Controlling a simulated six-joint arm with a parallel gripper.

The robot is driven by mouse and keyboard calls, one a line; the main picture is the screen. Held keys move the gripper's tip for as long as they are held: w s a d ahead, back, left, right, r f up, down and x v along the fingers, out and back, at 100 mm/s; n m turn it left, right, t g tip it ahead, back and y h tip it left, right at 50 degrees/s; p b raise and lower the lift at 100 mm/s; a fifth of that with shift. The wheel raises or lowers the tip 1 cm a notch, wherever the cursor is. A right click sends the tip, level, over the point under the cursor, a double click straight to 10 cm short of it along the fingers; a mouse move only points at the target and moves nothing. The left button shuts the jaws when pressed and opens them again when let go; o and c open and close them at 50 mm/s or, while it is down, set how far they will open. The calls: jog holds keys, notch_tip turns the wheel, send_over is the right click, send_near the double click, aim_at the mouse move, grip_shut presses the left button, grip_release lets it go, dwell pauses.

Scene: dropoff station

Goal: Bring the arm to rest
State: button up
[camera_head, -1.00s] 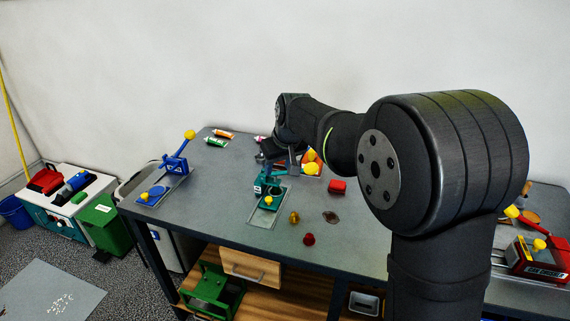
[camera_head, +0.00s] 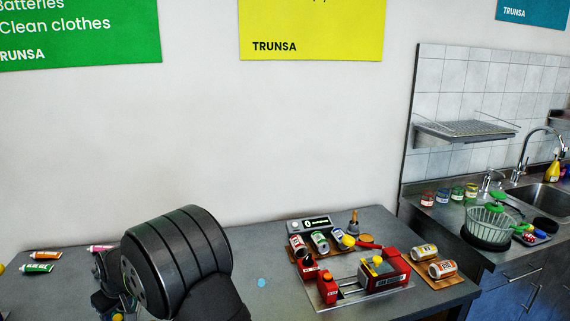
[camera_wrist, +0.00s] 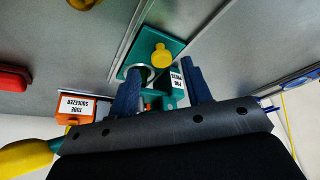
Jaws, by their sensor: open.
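My gripper (camera_wrist: 161,82) shows in the wrist view with its two dark blue fingers apart. A teal press (camera_wrist: 172,88) with a yellow knob (camera_wrist: 161,56) and a "PIN PRESS" label lies beyond and between the fingers. I cannot tell whether the fingers touch it; nothing is clearly gripped. In the head view my dark arm (camera_head: 177,262) stands at the lower left over the grey table (camera_head: 262,262). The gripper itself is not clear there.
An orange tube squeezer (camera_wrist: 75,108) is left of the fingers. In the head view, tubes (camera_head: 40,262) lie far left. A red can-crushing device (camera_head: 384,272) and several cans (camera_head: 320,241) are on the right. A sink counter (camera_head: 460,240) stands beyond.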

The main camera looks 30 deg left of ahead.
jog(key=shift+x, duration=1.05)
jog(key=shift+s+d, duration=0.1)
jog(key=shift+r, duration=0.15)
jog(key=v, duration=1.8)
jog(key=x, duration=1.8)
jog(key=shift+s+f, duration=0.1)
jog(key=shift+f, duration=0.15)
jog(key=s+d, duration=0.6)
jog(key=shift+r, duration=0.15)
jog(key=v, duration=1.7)
jog(key=w+f+n+h, duration=0.1)
jog(key=w+f+h, duration=0.1)
jog(key=f, duration=0.5)
jog(key=shift+w+a+f+n, duration=0.2)
jog(key=shift+w+f+n, duration=0.1)
jog(key=shift+w, duration=0.35)
